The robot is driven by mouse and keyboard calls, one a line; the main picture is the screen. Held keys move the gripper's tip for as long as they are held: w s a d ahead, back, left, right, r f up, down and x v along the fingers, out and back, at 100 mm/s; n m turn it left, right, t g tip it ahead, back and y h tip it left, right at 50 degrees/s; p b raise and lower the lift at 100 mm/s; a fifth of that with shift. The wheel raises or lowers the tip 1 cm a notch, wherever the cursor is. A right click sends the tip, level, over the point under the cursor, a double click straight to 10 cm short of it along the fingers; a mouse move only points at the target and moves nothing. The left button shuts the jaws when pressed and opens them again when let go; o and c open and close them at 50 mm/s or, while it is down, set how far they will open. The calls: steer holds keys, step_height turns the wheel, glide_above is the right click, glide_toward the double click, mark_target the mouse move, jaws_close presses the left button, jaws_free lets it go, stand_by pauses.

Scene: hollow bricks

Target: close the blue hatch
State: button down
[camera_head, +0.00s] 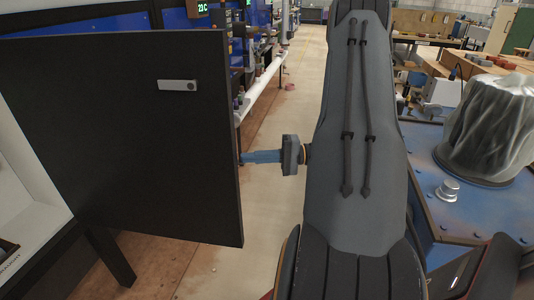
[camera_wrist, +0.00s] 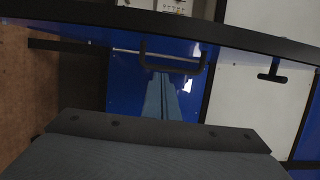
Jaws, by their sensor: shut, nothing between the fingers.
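A large dark panel (camera_head: 120,130) stands open at the left of the head view, with a small silver plate on it. It may be the hatch's inner side; no blue shows on this face. My gripper (camera_head: 243,158) is shut and empty, pointing left, its tips at the panel's right edge. Whether they touch or pass behind it, I cannot tell. In the wrist view the shut fingers (camera_wrist: 161,78) point at a blue surface (camera_wrist: 200,95) with a black bar handle (camera_wrist: 172,68). The tips overlap the handle's opening. Whether this surface is the hatch is unclear.
A white panel (camera_wrist: 262,100) with a black handle is at the right of the wrist view. A blue table (camera_head: 460,215) with a wrapped cylindrical object (camera_head: 494,125) stands right of my arm. Floor (camera_head: 275,190) shows between the panel and my arm.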

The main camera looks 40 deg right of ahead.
steer(key=shift+s+a+p, duration=0.3)
steer(key=shift+a+p, duration=0.05)
steer(key=shift+a, duration=0.35)
steer(key=shift+s+a+p, duration=0.35)
steer(key=shift+a, duration=0.35)
steer(key=shift+s+a+p, duration=0.3)
steer(key=shift+a+p, duration=0.05)
steer(key=shift+a, duration=0.35)
